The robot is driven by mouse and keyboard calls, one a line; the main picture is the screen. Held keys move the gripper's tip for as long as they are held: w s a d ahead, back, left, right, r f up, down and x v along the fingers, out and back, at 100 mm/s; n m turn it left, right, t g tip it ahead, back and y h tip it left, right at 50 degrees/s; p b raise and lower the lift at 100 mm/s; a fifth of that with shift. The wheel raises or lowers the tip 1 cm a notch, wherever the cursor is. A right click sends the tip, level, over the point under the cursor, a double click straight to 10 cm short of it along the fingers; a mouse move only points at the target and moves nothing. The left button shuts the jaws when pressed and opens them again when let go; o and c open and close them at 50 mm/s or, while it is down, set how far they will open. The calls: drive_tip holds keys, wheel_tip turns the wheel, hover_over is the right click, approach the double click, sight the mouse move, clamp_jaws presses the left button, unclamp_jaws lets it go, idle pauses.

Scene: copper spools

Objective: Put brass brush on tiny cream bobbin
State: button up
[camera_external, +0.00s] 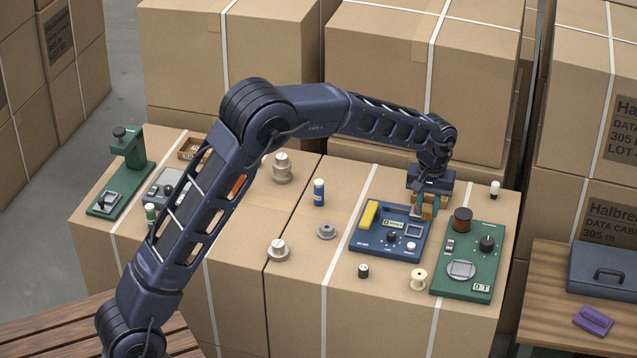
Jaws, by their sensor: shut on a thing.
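My gripper (425,203) points down over the back right part of the blue instrument panel. It is shut on a small orange-brown thing (427,211), which I take to be the brass brush; the fingers hide much of it, and I cannot tell whether it touches the panel. A small cream bobbin (418,280) stands upright on the carton top, in front of the blue panel and left of the green panel. It is apart from my gripper, nearer the camera, and nothing is on it.
The blue panel (370,246) has a yellow bar and knobs. A black spool (363,271), grey spool (326,231), cream-and-grey spool (279,249) and blue bottle (319,192) stand left. Tall cartons (420,80) rise behind.

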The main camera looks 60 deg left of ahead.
sight(420, 274)
wheel_tip(420, 274, down, 19)
drive_tip(key=shift+f, duration=0.2)
idle(0.4)
drive_tip(key=shift+f, duration=0.15)
drive_tip(key=o, duration=1)
